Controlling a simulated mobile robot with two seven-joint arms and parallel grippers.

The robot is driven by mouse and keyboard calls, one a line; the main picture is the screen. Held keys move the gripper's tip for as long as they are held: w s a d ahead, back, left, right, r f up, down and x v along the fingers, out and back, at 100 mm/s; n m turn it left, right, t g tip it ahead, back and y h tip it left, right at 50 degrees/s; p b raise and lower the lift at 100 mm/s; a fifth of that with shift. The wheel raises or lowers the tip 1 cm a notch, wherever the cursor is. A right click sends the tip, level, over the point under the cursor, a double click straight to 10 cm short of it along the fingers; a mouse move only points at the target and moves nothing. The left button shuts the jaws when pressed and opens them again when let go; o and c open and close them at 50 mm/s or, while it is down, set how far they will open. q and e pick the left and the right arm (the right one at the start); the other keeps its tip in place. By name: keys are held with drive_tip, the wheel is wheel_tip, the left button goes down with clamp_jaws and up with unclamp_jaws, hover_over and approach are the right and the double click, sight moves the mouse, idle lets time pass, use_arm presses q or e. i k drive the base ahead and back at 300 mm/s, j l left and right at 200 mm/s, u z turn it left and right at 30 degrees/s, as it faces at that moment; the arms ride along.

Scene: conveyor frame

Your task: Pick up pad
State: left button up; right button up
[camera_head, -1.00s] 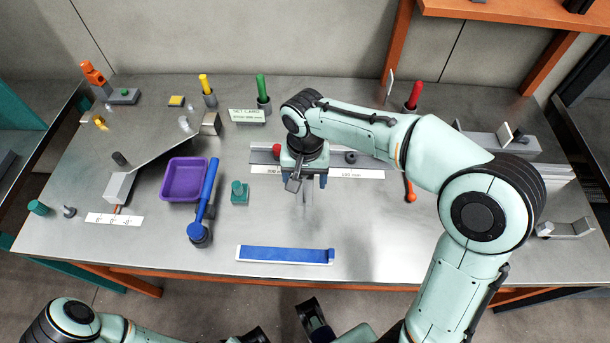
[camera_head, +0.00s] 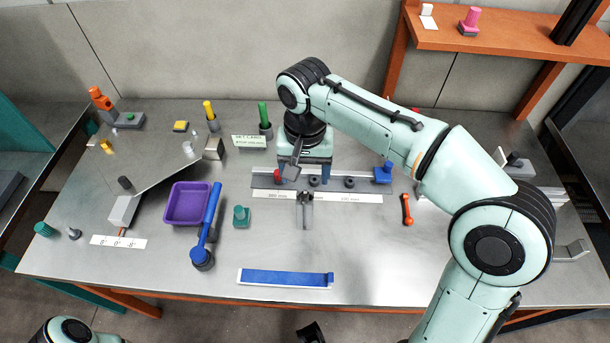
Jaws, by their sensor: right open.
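No single object is plainly the pad. Candidates are a small yellow square with a dark edge (camera_head: 180,127) at the back left and a long blue strip on a white base (camera_head: 285,278) at the front edge. My right gripper (camera_head: 304,173) points down over the back middle of the table, by a grey rail, open, with nothing seen between its fingers. It is well right of the yellow square and behind the blue strip. A small dark end (camera_head: 311,333) at the bottom edge may be my left gripper; its jaws are hidden.
The grey rail (camera_head: 265,180) carries dark knobs and a blue block (camera_head: 383,173). A small grey upright piece (camera_head: 306,210) stands before it. A purple tray (camera_head: 168,208), blue tool (camera_head: 208,225) and teal block (camera_head: 241,216) lie left.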

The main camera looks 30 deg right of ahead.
sight(241, 219)
drive_tip(key=k, duration=1)
